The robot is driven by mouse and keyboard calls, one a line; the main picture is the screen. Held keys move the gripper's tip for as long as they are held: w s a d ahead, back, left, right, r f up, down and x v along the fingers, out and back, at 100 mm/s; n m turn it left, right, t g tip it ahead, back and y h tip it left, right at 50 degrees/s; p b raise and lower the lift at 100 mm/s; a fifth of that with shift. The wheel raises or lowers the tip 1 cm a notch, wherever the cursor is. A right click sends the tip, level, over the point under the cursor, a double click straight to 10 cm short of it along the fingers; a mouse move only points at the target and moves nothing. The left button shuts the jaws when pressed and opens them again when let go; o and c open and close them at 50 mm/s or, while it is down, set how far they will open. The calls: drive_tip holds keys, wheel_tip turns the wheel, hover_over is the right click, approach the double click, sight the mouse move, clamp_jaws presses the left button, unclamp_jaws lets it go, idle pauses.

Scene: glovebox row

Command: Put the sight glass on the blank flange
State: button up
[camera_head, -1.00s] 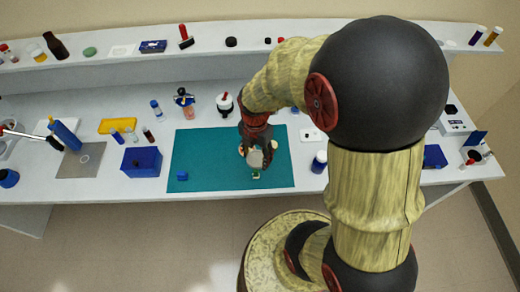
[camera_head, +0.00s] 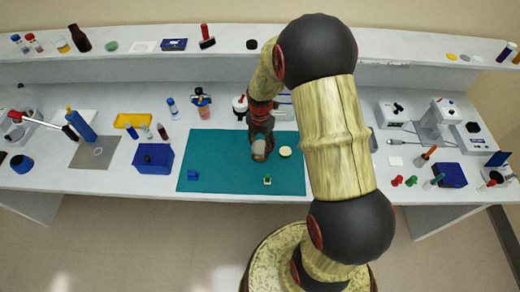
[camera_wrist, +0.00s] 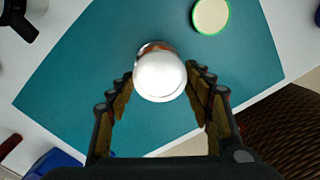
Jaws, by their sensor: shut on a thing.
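My gripper (camera_head: 262,153) is over the teal mat and shut on a white, round-topped thing (camera_wrist: 160,76), which I take to be the sight glass. In the wrist view it sits between the two fingertips, with a little reddish-brown showing behind it. Its lower part is hidden, and I cannot tell whether it touches the mat. A flat pale disc with a green rim (camera_head: 285,151), probably the blank flange, lies on the mat just right of my gripper. It also shows at the top of the wrist view (camera_wrist: 211,16), apart from the held thing.
The teal mat (camera_head: 225,165) also bears a small blue block (camera_head: 193,175) and a small green-and-pale piece (camera_head: 267,180). A blue box (camera_head: 152,158) stands left of the mat. A white-and-black container (camera_head: 240,104) stands behind it. The mat's front right is clear.

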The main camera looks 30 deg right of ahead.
sight(260, 147)
drive_tip(key=shift+w+d+f, duration=0.1)
drive_tip(key=shift+w+f, duration=0.1)
drive_tip(key=shift+f, duration=0.15)
drive_tip(key=shift+f+b, duration=0.35)
drive_tip(key=shift+f, duration=0.95)
drive_tip(key=shift+f, duration=0.15)
drive_tip(key=o, duration=1.7)
drive_tip(key=shift+o, duration=0.2)
